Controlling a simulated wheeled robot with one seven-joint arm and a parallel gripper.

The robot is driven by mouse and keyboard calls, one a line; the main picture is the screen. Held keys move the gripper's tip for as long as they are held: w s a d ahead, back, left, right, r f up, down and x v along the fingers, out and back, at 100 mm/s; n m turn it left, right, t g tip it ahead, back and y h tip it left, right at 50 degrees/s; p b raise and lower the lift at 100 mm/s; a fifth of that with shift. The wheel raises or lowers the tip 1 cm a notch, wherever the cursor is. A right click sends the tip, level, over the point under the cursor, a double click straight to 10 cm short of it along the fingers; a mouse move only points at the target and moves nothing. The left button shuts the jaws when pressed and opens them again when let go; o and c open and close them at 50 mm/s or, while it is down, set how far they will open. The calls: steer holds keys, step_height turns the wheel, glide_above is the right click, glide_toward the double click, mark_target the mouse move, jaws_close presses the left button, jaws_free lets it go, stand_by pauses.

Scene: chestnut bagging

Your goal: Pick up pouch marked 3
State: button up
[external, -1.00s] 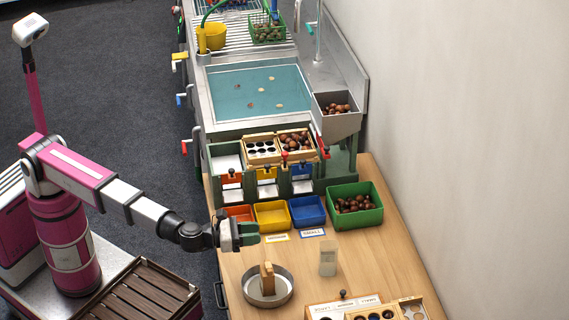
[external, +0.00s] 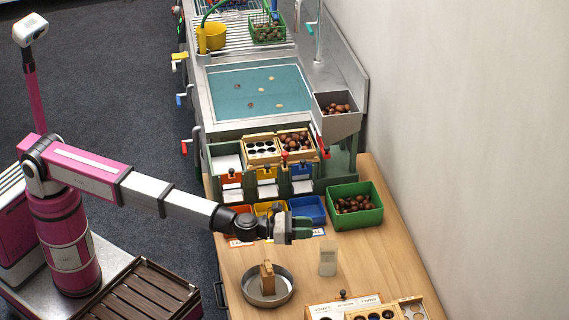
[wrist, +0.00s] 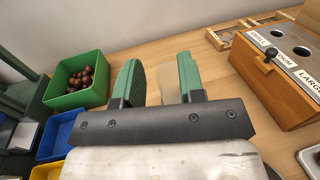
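A pale, see-through pouch (external: 328,258) stands upright on the wooden table, right of the round metal pan. No number can be read on it. In the wrist view a pale translucent shape, likely this pouch (wrist: 170,84), shows beyond the gap, partly hidden behind the right finger. My gripper (external: 303,228), with green fingers, is above the table, up and to the left of the pouch in the external view. In the wrist view my gripper (wrist: 158,82) has its fingers apart with nothing held between them.
A green bin of chestnuts (external: 373,190) stands behind my gripper by the wall. Blue (external: 310,207) and yellow trays sit left of it. The metal pan (external: 284,294) holds a brown block. A wooden box with holes (wrist: 270,70) is at the front right.

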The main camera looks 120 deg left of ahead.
glide_toward(329, 245)
steer(key=x, duration=0.3)
steer(key=shift+x, duration=3.65)
steer(key=shift+s+f, duration=0.15)
jaws_close()
